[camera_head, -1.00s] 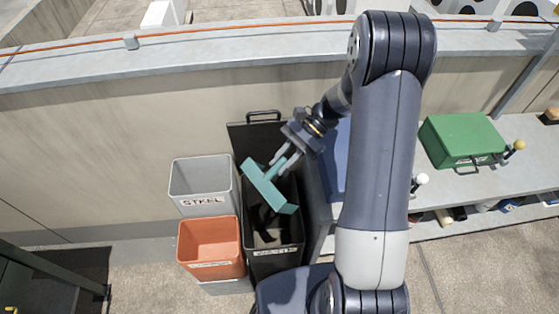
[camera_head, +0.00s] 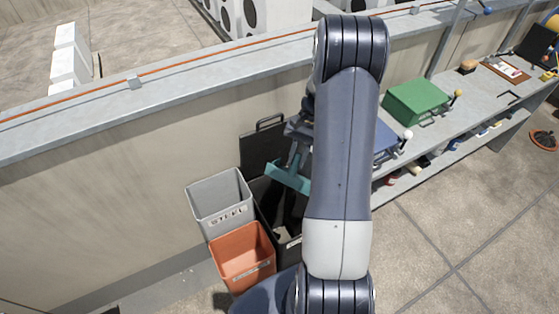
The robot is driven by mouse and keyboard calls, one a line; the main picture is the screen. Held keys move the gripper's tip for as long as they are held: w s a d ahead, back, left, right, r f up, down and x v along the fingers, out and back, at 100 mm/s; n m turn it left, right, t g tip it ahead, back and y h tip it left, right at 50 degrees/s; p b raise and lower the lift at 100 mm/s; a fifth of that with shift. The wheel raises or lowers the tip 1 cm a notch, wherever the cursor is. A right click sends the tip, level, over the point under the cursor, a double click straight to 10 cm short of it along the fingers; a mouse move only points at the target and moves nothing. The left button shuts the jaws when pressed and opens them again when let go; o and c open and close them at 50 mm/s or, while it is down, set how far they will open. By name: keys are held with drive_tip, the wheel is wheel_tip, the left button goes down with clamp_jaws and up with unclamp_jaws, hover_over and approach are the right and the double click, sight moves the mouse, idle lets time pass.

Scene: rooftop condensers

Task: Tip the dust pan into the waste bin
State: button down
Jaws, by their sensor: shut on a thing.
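The dust pan (camera_head: 287,178) is teal, with its handle rising to my gripper (camera_head: 297,148). My gripper is shut on the handle, partly hidden behind my arm. The pan is over the opening of the black waste bin (camera_head: 264,214), near its back. The bin's dark lid (camera_head: 262,147) stands open against the wall. Dark contents show inside the bin. My arm hides the right part of the bin and the right end of the pan. I cannot tell whether anything is on the pan.
A grey bin marked STEEL (camera_head: 221,198) and an orange bin (camera_head: 243,254) stand left of the black bin. A grey bench (camera_head: 463,98) on the right holds a green case (camera_head: 415,101) and a blue case (camera_head: 384,139). Open floor (camera_head: 450,230) lies at the right.

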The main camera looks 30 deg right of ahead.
sight(290, 181)
drive_tip(key=shift+s+a+f+t+h+b, duration=0.15)
drive_tip(key=shift+s+a+t+h+b, duration=0.15)
drive_tip(key=shift+h+b, duration=0.45)
drive_tip(key=s+a+t+h+b, duration=0.1)
drive_tip(key=h+b, duration=0.1)
drive_tip(key=b, duration=0.1)
drive_tip(key=a+t+h+b, duration=0.1)
drive_tip(key=a+b, duration=0.1)
drive_tip(key=b, duration=0.2)
drive_tip(key=shift+s+f+t+h+b, duration=0.15)
drive_tip(key=shift+s+t+h+b, duration=0.15)
drive_tip(key=shift+s+h, duration=0.1)
wheel_tip(290, 181, up, 4)
drive_tip(key=p, duration=0.4)
drive_tip(key=shift+d+r, duration=0.1)
drive_tip(key=shift+r, duration=0.15)
